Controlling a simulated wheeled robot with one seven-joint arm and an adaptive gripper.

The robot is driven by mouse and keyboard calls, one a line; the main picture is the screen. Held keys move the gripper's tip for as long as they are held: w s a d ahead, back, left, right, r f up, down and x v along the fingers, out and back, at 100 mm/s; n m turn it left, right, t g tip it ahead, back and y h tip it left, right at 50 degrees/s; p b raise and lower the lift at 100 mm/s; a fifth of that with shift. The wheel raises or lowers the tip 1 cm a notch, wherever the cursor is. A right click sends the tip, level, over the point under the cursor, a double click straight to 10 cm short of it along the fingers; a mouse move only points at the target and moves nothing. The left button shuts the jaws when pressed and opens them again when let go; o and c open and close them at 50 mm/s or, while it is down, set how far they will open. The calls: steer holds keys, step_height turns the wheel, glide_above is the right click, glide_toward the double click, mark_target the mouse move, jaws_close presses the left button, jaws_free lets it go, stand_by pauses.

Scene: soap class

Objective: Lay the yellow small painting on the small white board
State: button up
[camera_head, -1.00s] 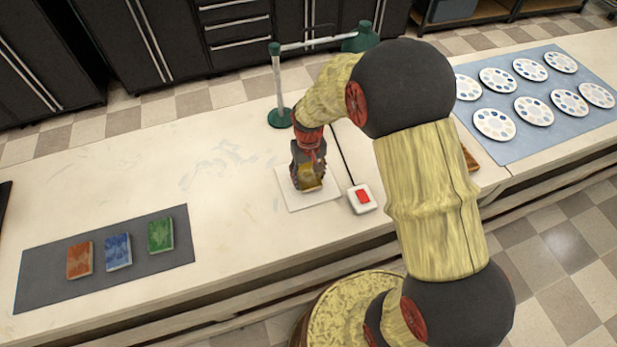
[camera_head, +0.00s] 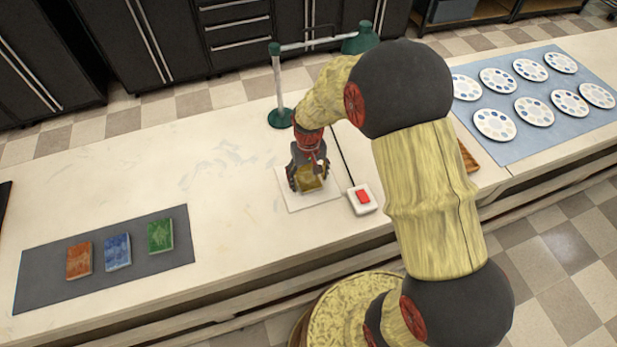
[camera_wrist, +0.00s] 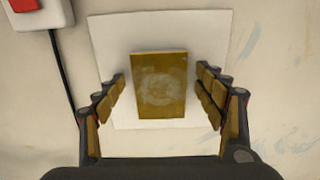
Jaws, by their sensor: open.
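The yellow small painting (camera_wrist: 159,85) lies on the small white board (camera_wrist: 112,39) in the wrist view, inside the board's edges. In the head view the painting (camera_head: 309,180) shows partly between the fingers, over the white board (camera_head: 325,196). My gripper (camera_wrist: 162,89) is open, with one finger on each side of the painting and a gap on both sides. In the head view my gripper (camera_head: 308,181) hangs just above the board and hides part of the painting.
A white box with a red switch (camera_head: 362,198) sits right of the board, with a cable. A green lamp (camera_head: 277,90) stands behind. A grey mat (camera_head: 55,262) at left holds orange, blue and green paintings. A blue mat with several palettes (camera_head: 494,125) is at right.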

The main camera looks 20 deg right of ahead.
steer(key=shift+r, duration=0.15)
step_height(320, 180, up, 12)
steer(key=p, duration=0.2)
step_height(320, 180, up, 9)
steer(key=t, duration=0.1)
glide_above(309, 181)
steer(key=s, duration=0.3)
steer(key=s+r+t, duration=0.2)
steer(key=s+r, duration=0.4)
steer(key=s, duration=0.3)
steer(key=s+r+t, duration=0.2)
steer(key=s+r, duration=0.4)
steer(key=s, duration=0.3)
steer(key=shift+s+t, duration=0.15)
steer(key=shift+t, duration=0.15)
steer(key=shift+f, duration=0.1)
step_height(309, 181, down, 6)
steer(key=b, duration=0.7)
steer(key=shift+f, duration=0.25)
